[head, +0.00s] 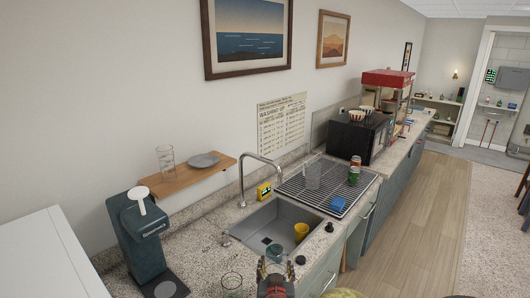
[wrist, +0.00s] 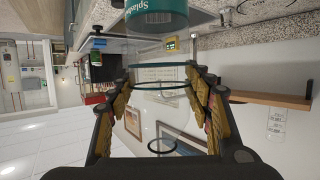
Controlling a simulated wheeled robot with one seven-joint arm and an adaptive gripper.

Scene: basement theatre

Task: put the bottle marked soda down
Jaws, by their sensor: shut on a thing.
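My gripper (head: 275,281) is low in the middle of the head view, over the front of the counter by the sink. In the wrist view my gripper (wrist: 164,82) has its fingers closed around a clear bottle (wrist: 160,52). The bottle has a teal band with white lettering that starts "Splash"; the rest is cut off, and I cannot read "soda" on it. The bottle (head: 276,254) shows in the head view just beyond my fingers. I cannot tell whether its base touches anything.
A glass (head: 232,286) stands left of my gripper. The sink (head: 265,226) holds a yellow cup (head: 301,231). The drying rack (head: 325,188) holds a clear pitcher and cans. A teal dispenser (head: 141,240) stands left. Speckled counter (head: 200,245) is bare between dispenser and sink.

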